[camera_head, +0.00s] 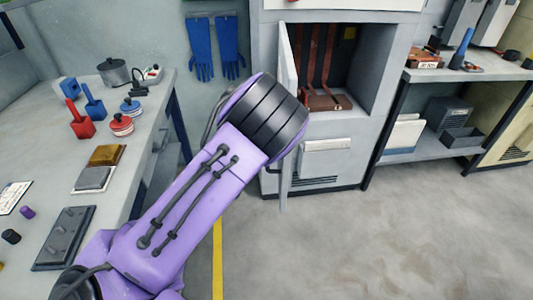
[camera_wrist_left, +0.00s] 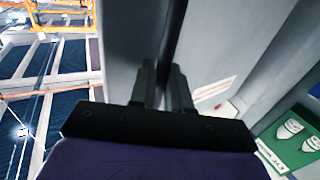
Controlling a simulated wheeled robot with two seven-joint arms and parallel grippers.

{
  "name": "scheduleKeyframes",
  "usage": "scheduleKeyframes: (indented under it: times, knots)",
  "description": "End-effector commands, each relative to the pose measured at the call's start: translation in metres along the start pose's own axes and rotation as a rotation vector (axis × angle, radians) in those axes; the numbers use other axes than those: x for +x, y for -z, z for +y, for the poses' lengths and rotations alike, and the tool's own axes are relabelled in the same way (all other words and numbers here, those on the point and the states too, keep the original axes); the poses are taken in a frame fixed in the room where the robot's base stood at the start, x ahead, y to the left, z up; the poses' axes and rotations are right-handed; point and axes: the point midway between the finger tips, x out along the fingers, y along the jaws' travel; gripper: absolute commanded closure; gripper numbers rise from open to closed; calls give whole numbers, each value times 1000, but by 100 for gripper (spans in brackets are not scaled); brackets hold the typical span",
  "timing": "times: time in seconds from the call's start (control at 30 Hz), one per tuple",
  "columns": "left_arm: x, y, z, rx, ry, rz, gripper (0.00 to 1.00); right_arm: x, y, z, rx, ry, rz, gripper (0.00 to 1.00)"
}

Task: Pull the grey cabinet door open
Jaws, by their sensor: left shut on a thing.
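The grey cabinet (camera_head: 375,75) stands at the back middle in the head view, and its upper compartment shows a dark reddish inside. Its grey door (camera_head: 287,65) stands swung out at the left side of the opening, seen almost edge-on. The purple left arm hides the door's middle; a narrow pale strip, seemingly its lower part, shows below the arm. In the head view my left gripper is hidden behind its wrist. In the left wrist view my left gripper (camera_wrist_left: 165,90) has its two dark fingers on a dark upright part between grey panels, seemingly the door's handle. My right gripper is not in view.
A workbench (camera_head: 150,95) with mallets, pots and small blocks runs along the left. A shelf unit (camera_head: 440,75) with boxes stands right of the cabinet. Blue gloves (camera_head: 214,48) hang on the back wall. The floor (camera_head: 400,240) in front on the right is clear.

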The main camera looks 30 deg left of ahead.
Motion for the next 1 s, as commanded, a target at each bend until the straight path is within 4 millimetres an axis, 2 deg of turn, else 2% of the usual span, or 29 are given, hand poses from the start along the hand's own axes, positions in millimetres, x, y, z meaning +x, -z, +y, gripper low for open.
scheduleKeyframes:
  times: [0.27, 0.3, 0.33, 0.77, 0.87, 1.0]
  knots:
    - [1, 6, -4, 8, 9, 16, 100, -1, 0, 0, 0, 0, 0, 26]
    - [0, 6, -5, 8, 10, 16, 73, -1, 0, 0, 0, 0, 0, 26]
    - [0, 6, -5, 7, 11, 16, 65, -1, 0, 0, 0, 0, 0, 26]
    - [-2, 2, -3, 3, 7, 7, 65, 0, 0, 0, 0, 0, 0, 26]
    - [-12, 0, -4, 3, 9, 7, 65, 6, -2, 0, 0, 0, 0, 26]
    - [-43, -2, -4, 1, 14, 10, 65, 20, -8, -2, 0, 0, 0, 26]
